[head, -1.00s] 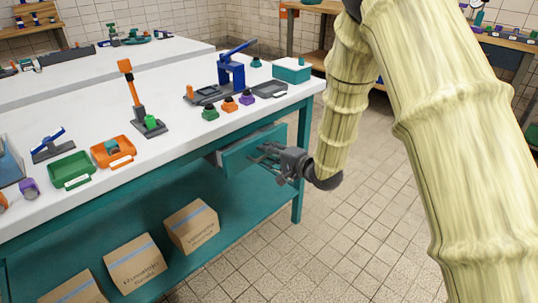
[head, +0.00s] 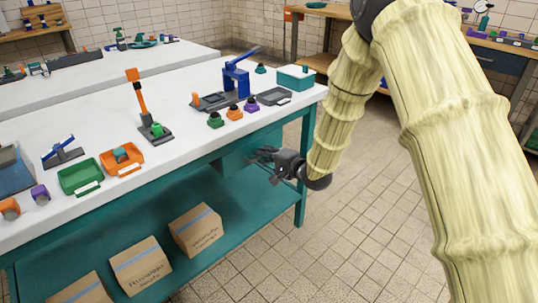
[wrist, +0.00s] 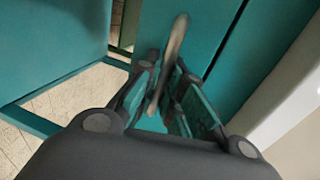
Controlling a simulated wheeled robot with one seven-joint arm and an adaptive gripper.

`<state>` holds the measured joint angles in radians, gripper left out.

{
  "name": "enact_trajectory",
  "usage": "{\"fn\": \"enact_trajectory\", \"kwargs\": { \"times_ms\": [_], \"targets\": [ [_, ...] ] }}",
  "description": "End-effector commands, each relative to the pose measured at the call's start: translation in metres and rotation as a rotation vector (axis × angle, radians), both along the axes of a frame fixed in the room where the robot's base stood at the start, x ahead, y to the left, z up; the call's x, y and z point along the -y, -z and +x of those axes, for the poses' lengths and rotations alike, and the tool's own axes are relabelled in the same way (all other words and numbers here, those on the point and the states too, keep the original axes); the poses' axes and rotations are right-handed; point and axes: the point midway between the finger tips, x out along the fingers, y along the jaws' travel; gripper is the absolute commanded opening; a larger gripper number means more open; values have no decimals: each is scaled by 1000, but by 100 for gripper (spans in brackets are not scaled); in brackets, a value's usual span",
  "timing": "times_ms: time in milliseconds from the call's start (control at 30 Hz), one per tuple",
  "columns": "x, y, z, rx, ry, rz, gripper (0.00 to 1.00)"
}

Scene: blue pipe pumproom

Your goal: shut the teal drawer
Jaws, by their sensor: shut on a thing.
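The teal drawer (head: 237,156) is under the white top of the teal workbench, near its right end. Its front now sits close to the bench frame; I cannot tell whether it is fully flush. My gripper (head: 262,156) is at the drawer front, reaching in from the right. In the wrist view my gripper (wrist: 165,98) has its fingers closed around a slim brownish bar handle (wrist: 174,45). Teal panels lie behind the handle, with a thin dark seam beside it. The fingers partly hide the drawer front.
The white bench top (head: 180,135) carries an orange bin (head: 122,160), a green bin (head: 80,177), a blue press (head: 235,78) and a teal box (head: 296,78). Several cardboard boxes (head: 196,230) stand on the lower shelf. Tiled floor (head: 360,210) is free on the right.

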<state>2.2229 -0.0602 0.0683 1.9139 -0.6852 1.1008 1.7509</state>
Motion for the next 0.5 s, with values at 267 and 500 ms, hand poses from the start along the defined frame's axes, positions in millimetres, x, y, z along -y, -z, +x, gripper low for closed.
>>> {"fn": "enact_trajectory", "kwargs": {
  "times_ms": [267, 500],
  "targets": [
    [-3, -2, 3, 5, 1, 2, 0],
    [-2, -2, 3, 5, 2, 2, 32]
  ]
}}
